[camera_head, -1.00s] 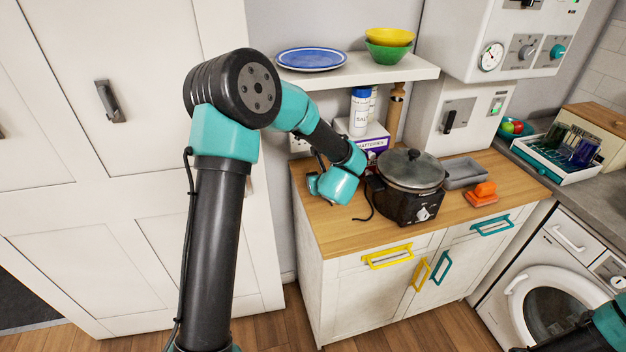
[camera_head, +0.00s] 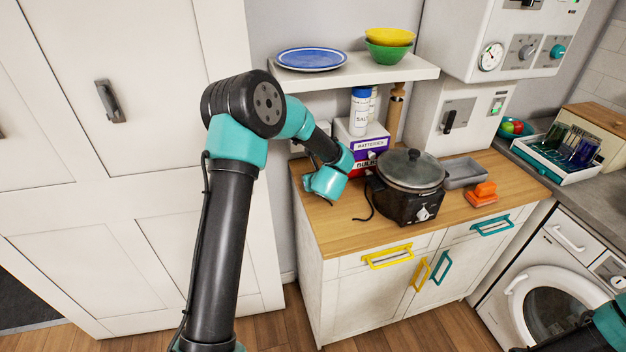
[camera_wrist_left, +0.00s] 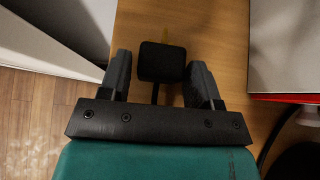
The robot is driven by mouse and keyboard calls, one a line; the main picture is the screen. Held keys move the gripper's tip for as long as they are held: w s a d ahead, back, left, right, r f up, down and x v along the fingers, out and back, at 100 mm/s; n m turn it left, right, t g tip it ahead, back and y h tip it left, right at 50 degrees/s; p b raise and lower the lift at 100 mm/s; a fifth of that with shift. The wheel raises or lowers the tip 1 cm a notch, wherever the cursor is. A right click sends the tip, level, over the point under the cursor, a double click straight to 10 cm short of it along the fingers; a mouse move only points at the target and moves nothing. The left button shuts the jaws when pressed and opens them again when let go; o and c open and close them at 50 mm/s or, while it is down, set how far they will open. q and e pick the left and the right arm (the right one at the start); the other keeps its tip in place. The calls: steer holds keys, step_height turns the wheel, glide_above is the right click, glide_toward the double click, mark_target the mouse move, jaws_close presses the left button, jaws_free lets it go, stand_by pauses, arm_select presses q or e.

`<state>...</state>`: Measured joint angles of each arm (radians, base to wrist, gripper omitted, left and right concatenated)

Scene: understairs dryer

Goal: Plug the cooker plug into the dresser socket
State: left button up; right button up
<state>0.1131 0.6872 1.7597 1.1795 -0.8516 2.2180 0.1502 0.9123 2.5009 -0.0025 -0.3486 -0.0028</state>
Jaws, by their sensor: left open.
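The cooker (camera_head: 409,195) is black with a grey lid and stands on the wooden top of the dresser (camera_head: 335,228). Its dark cord (camera_head: 366,212) shows at its left side. In the left wrist view the black, block-shaped plug (camera_wrist_left: 162,62) is between the fingers of my left gripper (camera_wrist_left: 160,75). The gripper is open, with a gap beside each finger. In the head view the wrist hides the plug and most of the gripper. I cannot make out the socket clearly. My right gripper is out of view.
Behind the wrist stand a batteries box (camera_head: 369,145), a salt container (camera_head: 359,112) and a wooden mill (camera_head: 395,115), under a shelf (camera_head: 355,74). A grey tray (camera_head: 464,172) and an orange object (camera_head: 482,194) lie right of the cooker. The dresser's front-left top is clear.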

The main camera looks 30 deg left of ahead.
arm_select(q)
steer(key=c, duration=0.8)
steer(key=shift+o, duration=0.2)
step_height(320, 180, up, 6)
steer(key=shift+r, duration=0.1)
stand_by(0.4)
steer(key=shift+w+a+r, duration=0.2)
steer(key=shift+a+r, duration=0.25)
steer(key=shift+r, duration=0.15)
steer(key=shift+w+a+r, duration=0.2)
steer(key=shift+a+r, duration=0.2)
steer(key=shift+r, duration=0.15)
